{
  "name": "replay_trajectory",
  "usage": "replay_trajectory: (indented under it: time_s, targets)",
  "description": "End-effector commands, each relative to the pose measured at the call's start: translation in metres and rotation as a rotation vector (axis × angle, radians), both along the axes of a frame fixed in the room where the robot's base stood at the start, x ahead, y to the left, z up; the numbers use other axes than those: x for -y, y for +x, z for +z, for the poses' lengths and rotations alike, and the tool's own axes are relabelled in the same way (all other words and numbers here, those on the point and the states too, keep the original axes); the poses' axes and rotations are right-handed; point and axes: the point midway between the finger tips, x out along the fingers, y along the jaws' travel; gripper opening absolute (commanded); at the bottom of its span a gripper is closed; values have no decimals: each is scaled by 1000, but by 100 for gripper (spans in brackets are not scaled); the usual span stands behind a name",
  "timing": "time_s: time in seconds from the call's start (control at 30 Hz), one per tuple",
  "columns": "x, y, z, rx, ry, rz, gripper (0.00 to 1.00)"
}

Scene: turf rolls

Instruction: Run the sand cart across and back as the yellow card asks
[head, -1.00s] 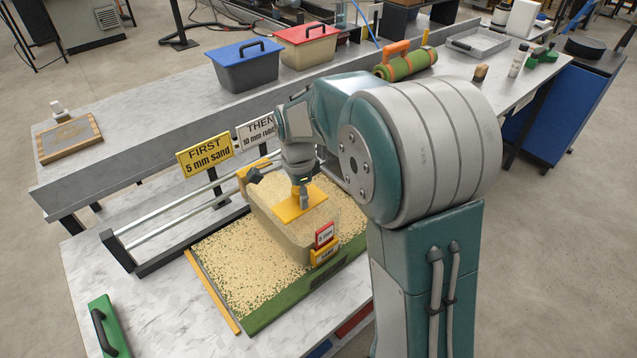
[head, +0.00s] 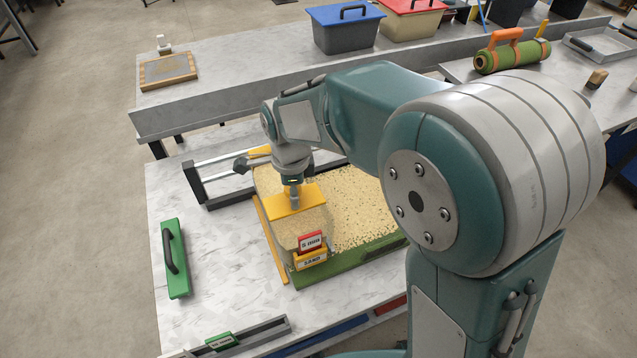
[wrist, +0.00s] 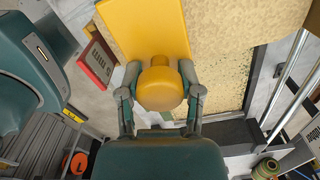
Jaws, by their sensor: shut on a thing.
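The sand cart (head: 290,225) is a clear-walled box with a yellow top plate (head: 306,199), a red 5 mm tag (head: 311,241) and a yellow SAND label (head: 311,261). It stands at the left end of the sand-covered turf (head: 362,205), near the yellow end strip (head: 270,240). My gripper (head: 294,200) comes down from above and is shut on the cart's yellow knob (wrist: 160,86), one finger at each side in the wrist view. The yellow card does not show now; my arm covers that area.
A rail frame (head: 200,180) runs behind the turf. A green float with a black handle (head: 176,258) lies on the table at left, with clear tabletop around it. Blue-lidded (head: 346,30) and red-lidded (head: 408,22) bins stand on the back bench.

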Motion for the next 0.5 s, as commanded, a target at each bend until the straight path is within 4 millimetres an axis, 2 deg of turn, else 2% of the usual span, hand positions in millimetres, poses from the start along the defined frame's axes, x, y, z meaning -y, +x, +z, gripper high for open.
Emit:
replay_trajectory:
  time_s: [0.03,0.2,0.5]
  targets:
    - [-11,-4,0,4,2,6,0]
    - [-40,-15,0,4,2,6,0]
    - [-81,-32,1,4,2,3,0]
